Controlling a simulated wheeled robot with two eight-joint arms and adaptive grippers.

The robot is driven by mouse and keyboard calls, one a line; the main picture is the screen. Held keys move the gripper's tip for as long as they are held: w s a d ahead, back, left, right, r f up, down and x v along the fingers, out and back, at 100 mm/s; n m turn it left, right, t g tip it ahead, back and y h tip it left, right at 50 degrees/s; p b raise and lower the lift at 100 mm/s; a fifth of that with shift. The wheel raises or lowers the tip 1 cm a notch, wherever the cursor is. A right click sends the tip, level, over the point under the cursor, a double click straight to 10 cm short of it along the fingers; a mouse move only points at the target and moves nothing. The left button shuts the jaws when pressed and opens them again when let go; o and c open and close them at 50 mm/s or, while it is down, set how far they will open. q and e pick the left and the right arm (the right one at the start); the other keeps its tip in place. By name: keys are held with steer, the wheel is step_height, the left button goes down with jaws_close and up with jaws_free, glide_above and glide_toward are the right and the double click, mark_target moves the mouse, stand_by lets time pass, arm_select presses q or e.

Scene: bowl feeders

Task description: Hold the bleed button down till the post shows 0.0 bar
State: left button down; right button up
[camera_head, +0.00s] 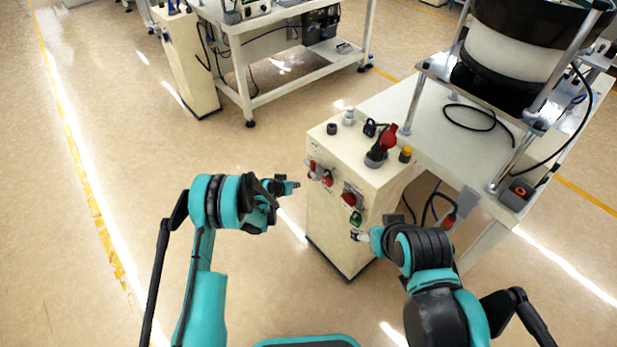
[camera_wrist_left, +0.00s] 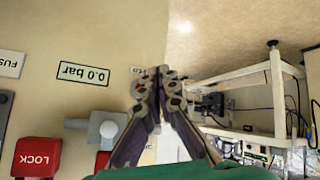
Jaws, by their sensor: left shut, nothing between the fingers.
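The cream post (camera_head: 335,215) stands in the middle of the head view. Its display (camera_wrist_left: 83,73) reads 0.0 bar, upside down in the left wrist view. My left gripper (camera_head: 297,185) is shut and empty beside the post's left front edge. In the left wrist view its fingertips (camera_wrist_left: 159,72) cover part of a small label and a small red spot (camera_wrist_left: 139,88). I cannot tell whether that spot is the bleed button or whether the fingertips touch it. My right gripper (camera_head: 358,236) is at the lower front of the post, too small to read.
A red LOCK block (camera_wrist_left: 37,155) and a grey valve (camera_wrist_left: 92,125) sit near the display. A red padlock (camera_head: 389,136) and several knobs are on the post's top. A bowl feeder table (camera_head: 425,110) stands to the right. The floor at left is clear.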

arm_select(q)
steer(key=shift+s+a, duration=0.65)
steer(key=shift+a, duration=0.15)
